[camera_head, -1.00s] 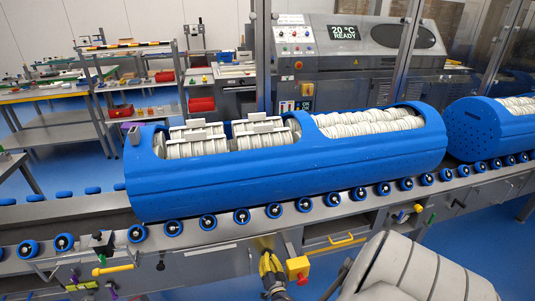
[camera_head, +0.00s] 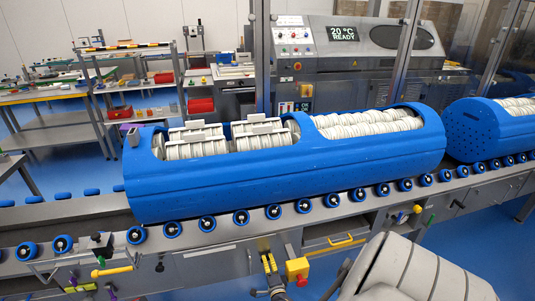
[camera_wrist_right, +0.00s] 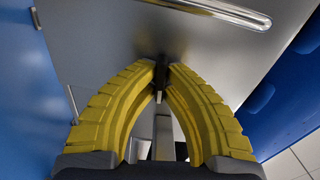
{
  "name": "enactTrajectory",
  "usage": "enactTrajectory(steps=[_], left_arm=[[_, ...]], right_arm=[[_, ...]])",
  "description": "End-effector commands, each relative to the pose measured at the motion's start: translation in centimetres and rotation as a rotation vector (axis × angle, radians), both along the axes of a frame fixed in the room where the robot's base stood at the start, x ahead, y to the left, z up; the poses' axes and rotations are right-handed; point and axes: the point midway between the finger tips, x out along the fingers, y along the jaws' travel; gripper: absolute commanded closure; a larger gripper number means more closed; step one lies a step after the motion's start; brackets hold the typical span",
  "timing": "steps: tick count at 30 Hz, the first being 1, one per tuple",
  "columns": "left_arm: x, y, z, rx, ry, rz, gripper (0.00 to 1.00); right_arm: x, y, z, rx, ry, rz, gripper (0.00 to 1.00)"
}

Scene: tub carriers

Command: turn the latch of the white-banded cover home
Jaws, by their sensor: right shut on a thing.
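The white-banded cover (camera_head: 200,262) is a grey panel low on the front of the conveyor, with a pale strip along its upper part. My right gripper (camera_head: 268,264) is at the right end of this panel. In the right wrist view its yellow fingers (camera_wrist_right: 161,74) come together on a small dark piece, the latch (camera_wrist_right: 161,68), which stands out from the grey surface. The fingers hide most of the latch, so its exact angle cannot be told. My left gripper is not in view.
A red-and-yellow switch box (camera_head: 297,270) sits close right of my right gripper. A yellow-handled drawer (camera_head: 335,243) is further right. A blue tub (camera_head: 290,165) with white reels rests on the rollers above. A yellow handle (camera_head: 112,270) is at the left.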

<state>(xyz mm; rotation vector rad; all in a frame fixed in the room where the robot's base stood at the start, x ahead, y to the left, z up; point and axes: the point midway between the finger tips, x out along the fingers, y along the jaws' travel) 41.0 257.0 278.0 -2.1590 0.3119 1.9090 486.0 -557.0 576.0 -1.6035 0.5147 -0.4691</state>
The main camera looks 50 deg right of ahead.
Motion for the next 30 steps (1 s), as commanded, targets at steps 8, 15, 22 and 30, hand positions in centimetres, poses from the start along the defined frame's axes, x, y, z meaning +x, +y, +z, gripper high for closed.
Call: enactTrajectory(steps=[8,15,22,30], left_arm=[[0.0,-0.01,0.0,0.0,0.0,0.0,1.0],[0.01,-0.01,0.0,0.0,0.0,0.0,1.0],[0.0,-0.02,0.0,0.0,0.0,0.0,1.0],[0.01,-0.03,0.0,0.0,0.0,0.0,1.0]], right_arm=[[-0.05,-0.19,0.03,0.07,-0.053,-0.003,1.0],[-0.07,-0.2,0.01,0.087,-0.065,-0.003,1.0],[-0.09,-0.21,-0.01,0.087,-0.064,-0.004,1.0],[-0.08,-0.15,-0.03,0.086,-0.063,-0.002,0.71]])
